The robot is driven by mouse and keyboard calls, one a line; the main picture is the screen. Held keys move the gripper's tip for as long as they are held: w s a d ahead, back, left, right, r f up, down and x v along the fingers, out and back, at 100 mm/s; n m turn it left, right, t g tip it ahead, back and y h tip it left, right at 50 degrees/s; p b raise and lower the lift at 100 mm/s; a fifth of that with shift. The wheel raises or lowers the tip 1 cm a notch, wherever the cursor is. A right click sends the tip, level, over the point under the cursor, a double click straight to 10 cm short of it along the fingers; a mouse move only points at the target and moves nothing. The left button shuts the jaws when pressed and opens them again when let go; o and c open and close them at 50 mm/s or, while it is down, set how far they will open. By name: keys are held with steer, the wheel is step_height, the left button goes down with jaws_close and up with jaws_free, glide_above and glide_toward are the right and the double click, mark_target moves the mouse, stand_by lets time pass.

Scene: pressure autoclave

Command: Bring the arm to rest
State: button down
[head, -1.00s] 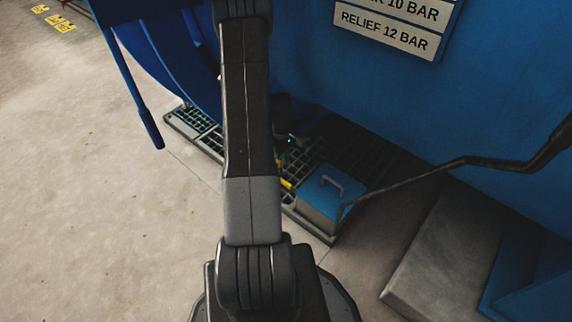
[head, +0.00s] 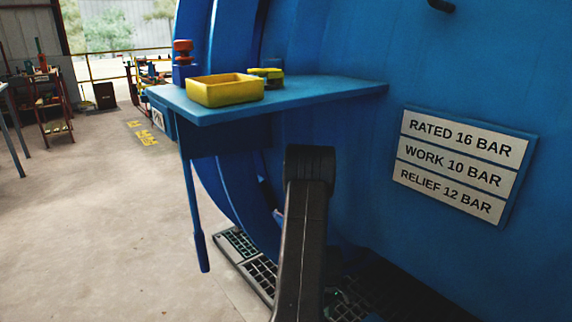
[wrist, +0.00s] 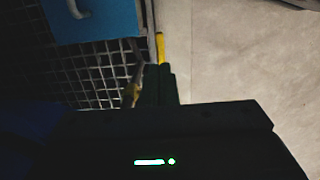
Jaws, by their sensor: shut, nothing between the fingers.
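My arm (head: 303,235) rises from the bottom middle of the head view in front of the blue vessel. Its gripper cannot be made out in that view. In the wrist view my gripper (wrist: 158,85) shows as dark fingers close together, shut and empty. It is above or near the edge of a dark floor grating (wrist: 85,72). A blue lidded box with a handle (wrist: 95,18) is at the top left of that view. The gap between fingers and grating cannot be told.
A blue shelf (head: 310,97) with a yellow tray (head: 225,90) juts from the blue vessel (head: 345,60) beyond my arm. A blue lever (head: 195,215) hangs below it. A rating plate (head: 460,165) is at right. Open concrete floor (head: 110,240) lies at left.

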step_height(320, 180, down, 8)
steer(key=b, duration=0.3)
steer(key=shift+f, duration=0.25)
